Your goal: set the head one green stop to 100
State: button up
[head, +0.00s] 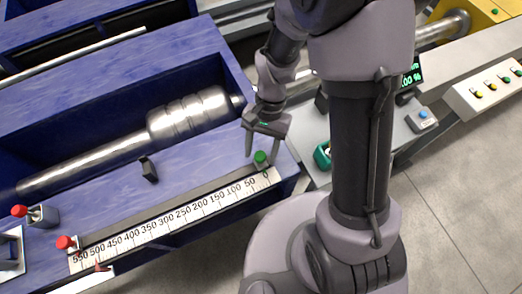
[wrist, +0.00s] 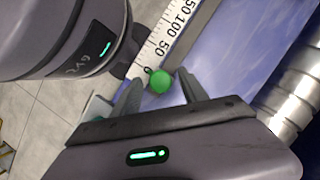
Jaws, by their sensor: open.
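The green stop (head: 260,157) has a round green knob and stands on the blue table edge beside the white scale (head: 191,213), close to its 0 end. It also shows in the wrist view (wrist: 160,81), next to the 0 and below the 50 and 100 marks. My gripper (head: 262,160) is open, pointing down, with one finger on each side of the knob. In the wrist view my gripper (wrist: 160,88) shows its fingers apart with the knob between and just beyond them. I cannot tell whether either finger touches it.
A shiny metal roller (head: 187,116) lies in the blue trough behind the scale. A black block (head: 148,168) sits on the table edge. A button panel (head: 490,87) is at the right.

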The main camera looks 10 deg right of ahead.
jog(key=shift+c, duration=0.2)
grip_shut()
jog(key=shift+a, duration=0.1)
dwell(1.1)
